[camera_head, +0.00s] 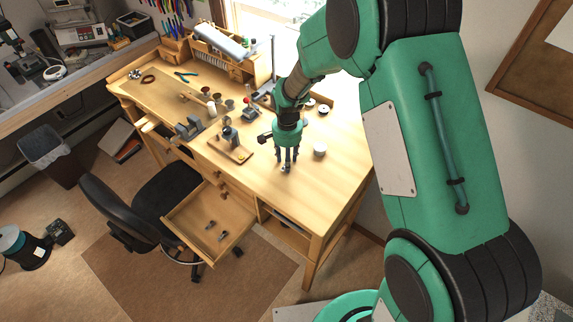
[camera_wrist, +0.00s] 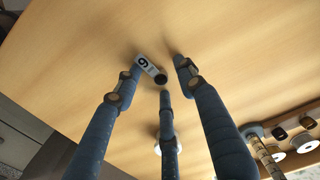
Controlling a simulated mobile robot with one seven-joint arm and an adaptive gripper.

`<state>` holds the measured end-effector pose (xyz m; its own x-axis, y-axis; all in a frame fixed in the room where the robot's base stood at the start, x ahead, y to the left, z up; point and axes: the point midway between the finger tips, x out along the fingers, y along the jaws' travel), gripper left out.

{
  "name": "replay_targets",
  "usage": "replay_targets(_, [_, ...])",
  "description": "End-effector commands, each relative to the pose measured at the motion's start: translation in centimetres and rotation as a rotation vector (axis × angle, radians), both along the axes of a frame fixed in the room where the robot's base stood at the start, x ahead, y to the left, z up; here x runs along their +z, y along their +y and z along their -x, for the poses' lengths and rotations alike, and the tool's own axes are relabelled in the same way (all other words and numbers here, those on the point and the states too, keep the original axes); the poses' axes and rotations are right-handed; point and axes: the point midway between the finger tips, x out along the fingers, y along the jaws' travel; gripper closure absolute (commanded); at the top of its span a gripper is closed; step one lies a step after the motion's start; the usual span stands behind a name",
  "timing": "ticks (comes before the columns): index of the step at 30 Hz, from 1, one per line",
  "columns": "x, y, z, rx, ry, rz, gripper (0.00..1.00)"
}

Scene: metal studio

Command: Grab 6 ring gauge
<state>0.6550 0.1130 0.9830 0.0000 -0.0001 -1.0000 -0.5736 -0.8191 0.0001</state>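In the head view the gauge (camera_head: 286,169) is a tiny spot under the fingertips. My three-fingered gripper (camera_wrist: 161,77) points down over it, fingers spread around it. The left fingertip is close beside the tag; I cannot tell whether it touches. The gripper also shows in the head view (camera_head: 287,162), low over the right part of the bench.
A white cup (camera_head: 319,150) stands right of my gripper. A small wooden-based tool stand (camera_head: 230,150) is at its left, with a vise (camera_head: 187,128) beyond. An open drawer (camera_head: 211,222) juts out in front, holding small items. The bench around the gauge is clear.

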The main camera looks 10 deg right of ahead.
Motion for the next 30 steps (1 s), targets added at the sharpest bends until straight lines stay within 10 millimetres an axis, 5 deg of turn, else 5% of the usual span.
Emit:
replay_targets(7, [0.0,-0.01,0.01,0.0,0.0,0.0,0.6])
replay_targets(12, [0.01,-0.01,0.01,0.0,0.0,0.0,0.94])
replay_targets(30, [0.22,0.0,-0.01,0.0,0.0,0.0,0.98])
